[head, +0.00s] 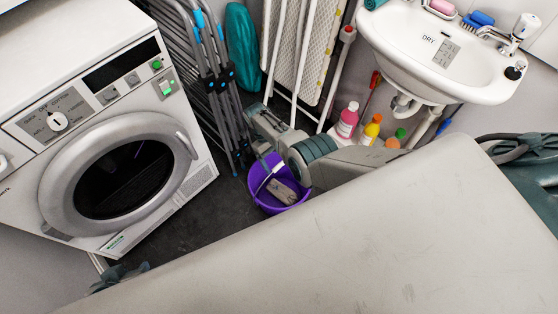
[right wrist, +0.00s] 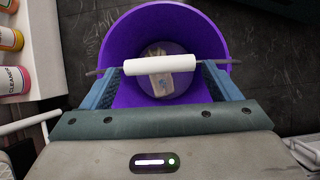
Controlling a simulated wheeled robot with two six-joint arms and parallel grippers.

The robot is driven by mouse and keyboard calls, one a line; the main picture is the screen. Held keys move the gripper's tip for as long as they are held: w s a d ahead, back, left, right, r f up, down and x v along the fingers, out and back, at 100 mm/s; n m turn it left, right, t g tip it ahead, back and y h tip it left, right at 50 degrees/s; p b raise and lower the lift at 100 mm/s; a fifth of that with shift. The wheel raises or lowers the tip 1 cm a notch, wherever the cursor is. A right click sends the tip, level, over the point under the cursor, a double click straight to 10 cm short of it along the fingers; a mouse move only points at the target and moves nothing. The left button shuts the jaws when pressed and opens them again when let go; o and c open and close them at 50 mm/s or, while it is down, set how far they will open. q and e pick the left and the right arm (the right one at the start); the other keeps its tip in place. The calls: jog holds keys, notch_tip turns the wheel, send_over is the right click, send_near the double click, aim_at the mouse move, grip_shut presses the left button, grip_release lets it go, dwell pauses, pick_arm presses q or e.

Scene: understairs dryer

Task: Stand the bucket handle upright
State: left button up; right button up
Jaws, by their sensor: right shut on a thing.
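The purple bucket (head: 268,202) stands on the dark floor between the dryer and the sink. It also fills the upper middle of the right wrist view (right wrist: 120,38). Its white handle grip (right wrist: 160,64) lies across the bucket's mouth in that view; the head view shows the grip (head: 268,178) tilted. I cannot tell the handle's exact angle. My right gripper (right wrist: 168,76) is shut on the handle grip, with a finger near each end of it. My left gripper (head: 122,274) is at the lower left, mostly hidden behind my pale body; its fingers are unclear.
A greyish block-like item (head: 282,192) lies in the bucket. The dryer (head: 110,150) is to the left, with a folded rack (head: 205,80) behind. Several bottles (head: 347,120) stand under the sink (head: 430,50). Dark floor (head: 205,220) is clear left of the bucket.

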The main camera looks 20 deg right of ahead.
pick_arm(q)
jog(key=shift+w+f, duration=0.1)
jog(key=shift+f, duration=0.05)
pick_arm(e)
jog(key=shift+w+a+f, duration=0.1)
jog(key=shift+a+f, duration=0.05)
jog(key=shift+f, duration=0.05)
jog(key=o, duration=1.2)
pick_arm(q)
jog(key=shift+w+d, duration=0.1)
pick_arm(e)
jog(key=shift+o, duration=0.4)
jog(key=shift+f, duration=0.1)
pick_arm(q)
jog(key=shift+s+a+r+g+y+p, duration=0.4)
jog(key=shift+s+a+r+g+p, duration=0.45)
jog(key=shift+r+p, duration=0.15)
pick_arm(e)
jog(key=v, duration=1)
jog(key=shift+r, duration=0.35)
jog(key=shift+w, duration=0.1)
